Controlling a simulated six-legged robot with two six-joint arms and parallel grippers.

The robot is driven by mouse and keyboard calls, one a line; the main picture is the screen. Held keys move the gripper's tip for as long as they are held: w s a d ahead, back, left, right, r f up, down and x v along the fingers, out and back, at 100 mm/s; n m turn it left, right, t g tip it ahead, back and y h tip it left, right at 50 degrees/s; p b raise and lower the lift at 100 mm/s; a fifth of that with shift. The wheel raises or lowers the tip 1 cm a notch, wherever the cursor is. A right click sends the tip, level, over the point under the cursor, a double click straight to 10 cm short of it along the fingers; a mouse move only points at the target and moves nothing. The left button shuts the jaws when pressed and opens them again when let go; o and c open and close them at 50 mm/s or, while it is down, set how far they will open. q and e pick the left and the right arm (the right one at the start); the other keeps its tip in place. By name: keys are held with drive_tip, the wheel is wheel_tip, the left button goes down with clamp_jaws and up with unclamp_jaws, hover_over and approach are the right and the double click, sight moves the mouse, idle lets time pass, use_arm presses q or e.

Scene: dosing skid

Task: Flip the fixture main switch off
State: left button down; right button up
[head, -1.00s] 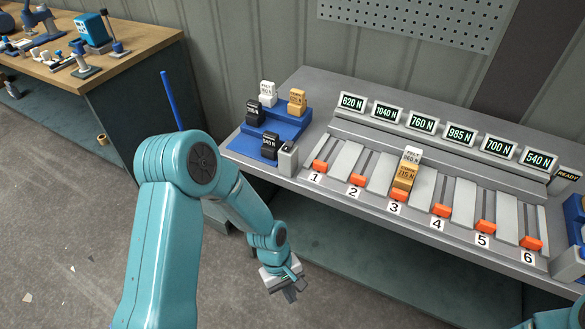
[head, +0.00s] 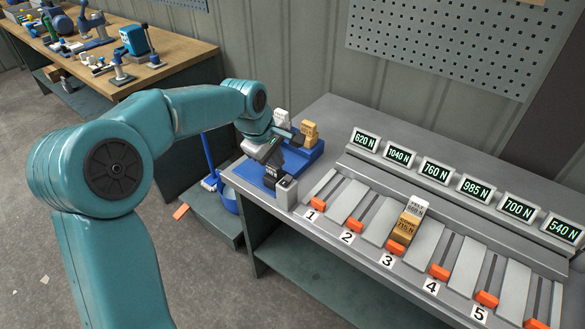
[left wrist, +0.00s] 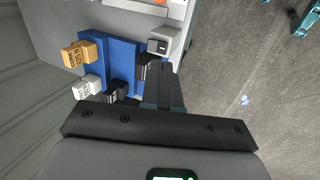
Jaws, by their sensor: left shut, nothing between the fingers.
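The fixture main switch looks to be the small grey box with a black rocker (head: 286,192) at the front right corner of the blue tray (head: 305,161). It also shows in the left wrist view (left wrist: 162,43). My left gripper (head: 272,177) is shut and empty over the tray's front, close to the switch box. In the left wrist view its dark fingers (left wrist: 163,68) point towards the box, with a visible gap. The rocker's tilt is too small to tell. My right gripper is out of view.
A white block (head: 283,118) and an orange block (head: 310,131) stand at the tray's back. A black block (left wrist: 143,70) is beside my fingers. Numbered lanes with orange sliders (head: 354,226) and force displays (head: 399,156) lie to the right.

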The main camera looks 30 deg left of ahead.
use_arm(q)
wheel_tip(320, 180, up, 4)
drive_tip(key=s+a, duration=0.1)
drive_tip(key=a, duration=0.1)
drive_tip(key=p, duration=0.2)
approach(288, 177)
drive_tip(key=shift+t, duration=0.3)
drive_tip(key=x, duration=0.6)
drive_tip(key=shift+s, duration=0.35)
drive_tip(key=shift+w+f, duration=0.25)
drive_tip(key=shift+f, duration=0.25)
drive_tip(key=shift+s, duration=0.15)
drive_tip(key=shift+d, duration=0.1)
